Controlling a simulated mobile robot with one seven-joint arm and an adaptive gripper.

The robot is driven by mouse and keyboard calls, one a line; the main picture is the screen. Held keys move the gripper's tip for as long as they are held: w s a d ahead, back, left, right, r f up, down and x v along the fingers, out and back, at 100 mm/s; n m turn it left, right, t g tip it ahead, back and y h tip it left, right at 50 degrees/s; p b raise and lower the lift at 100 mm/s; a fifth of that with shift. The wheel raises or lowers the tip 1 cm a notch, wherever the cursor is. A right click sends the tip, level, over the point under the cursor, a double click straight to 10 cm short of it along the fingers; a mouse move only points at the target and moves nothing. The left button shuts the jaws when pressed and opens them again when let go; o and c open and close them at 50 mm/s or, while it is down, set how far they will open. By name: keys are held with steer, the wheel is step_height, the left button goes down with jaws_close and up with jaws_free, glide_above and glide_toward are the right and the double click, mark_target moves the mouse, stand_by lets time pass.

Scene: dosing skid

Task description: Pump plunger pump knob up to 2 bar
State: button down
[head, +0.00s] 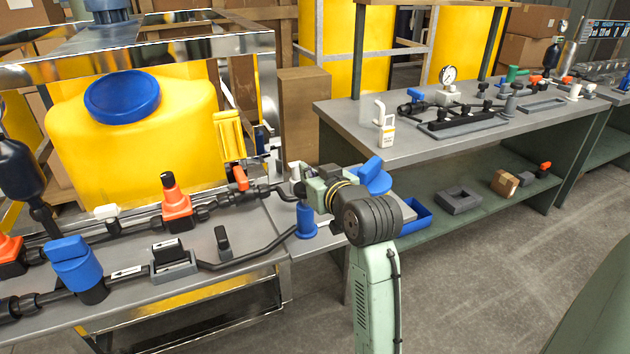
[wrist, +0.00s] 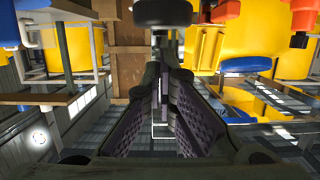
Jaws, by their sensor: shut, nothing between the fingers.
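My gripper (wrist: 160,62) is shut and empty; its two dark ridged fingers meet at the tips in the wrist view. A dark round knob (wrist: 162,12) shows just beyond the tips at the top edge. It may be the pump knob, but I cannot tell whether the tips touch it. In the head view, my mint-green wrist is over the right end of the near bench and hides most of the gripper. A blue cylinder (head: 306,221) stands just below it. A white round gauge (head: 448,75) stands on the far bench; its reading is too small to tell.
The near bench carries black pipes, an orange valve (head: 177,205) and a blue valve (head: 78,266). A yellow tank (head: 130,150) stands behind. Blue parts (head: 372,176) sit close beside my wrist. The far bench (head: 350,128) holds more fittings.

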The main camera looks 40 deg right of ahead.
steer(key=b+v, duration=0.2)
steer(key=v, duration=0.8)
steer(key=shift+f, duration=0.1)
